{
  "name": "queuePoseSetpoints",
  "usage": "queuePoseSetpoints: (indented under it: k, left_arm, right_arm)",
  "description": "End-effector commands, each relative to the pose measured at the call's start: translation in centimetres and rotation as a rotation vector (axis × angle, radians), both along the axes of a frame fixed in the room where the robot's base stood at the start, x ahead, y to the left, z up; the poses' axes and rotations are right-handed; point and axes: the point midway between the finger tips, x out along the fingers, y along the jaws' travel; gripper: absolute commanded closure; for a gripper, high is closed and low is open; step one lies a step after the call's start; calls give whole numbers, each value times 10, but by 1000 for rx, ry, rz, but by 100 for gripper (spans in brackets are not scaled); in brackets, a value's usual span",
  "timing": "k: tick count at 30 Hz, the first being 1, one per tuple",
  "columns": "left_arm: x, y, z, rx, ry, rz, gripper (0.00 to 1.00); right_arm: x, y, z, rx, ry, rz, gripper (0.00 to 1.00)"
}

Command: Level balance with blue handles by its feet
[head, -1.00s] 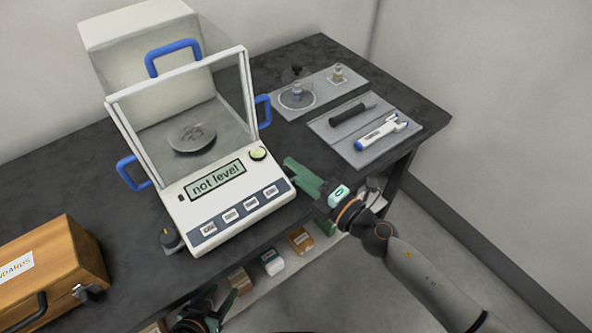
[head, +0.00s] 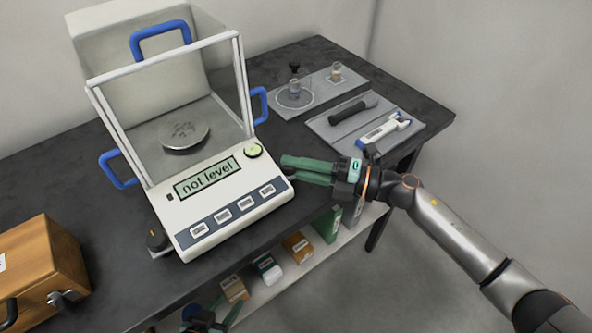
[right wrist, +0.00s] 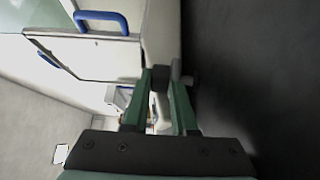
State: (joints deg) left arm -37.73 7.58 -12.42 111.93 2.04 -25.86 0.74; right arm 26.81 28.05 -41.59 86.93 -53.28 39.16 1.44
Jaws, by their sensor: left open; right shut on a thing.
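The white balance (head: 250,196) with blue handles stands on the dark bench. Its display (head: 208,178) reads "not level", and the round green bubble level (head: 253,150) is at the panel's upper right. Its front left foot (head: 157,240) shows as a dark knob. My right gripper (head: 284,169) is at the balance's front right side, shut on the front right foot, a dark knob (right wrist: 160,79) between the fingers in the right wrist view. That foot is hidden in the head view. My left gripper (head: 220,313) is open and empty, low in front of the bench.
A wooden case (head: 45,262) stands at the left front. Boxes (head: 298,247) stand on the shelf below. Bare bench lies between balance and mats.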

Motion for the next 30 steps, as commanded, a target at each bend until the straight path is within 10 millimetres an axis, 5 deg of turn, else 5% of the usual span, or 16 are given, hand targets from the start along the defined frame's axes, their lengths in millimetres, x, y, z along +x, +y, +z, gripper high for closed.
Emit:
queuePoseSetpoints:
  k: [12,13,21,30]
  left_arm:
    - [4,1,1,3,-8,-2,50]
    - [4,1,1,3,-8,-2,50]
    - [2,2,0,4,-3,-1,50]
    - [0,2,-2,4,1,-1,50]
  right_arm:
    - [0,0,0,-1,1,10,100]
    - [0,0,0,-1,1,10,74]
    - [0,0,0,-1,1,9,45]
    - [-1,-4,-1,-2,1,9,45]
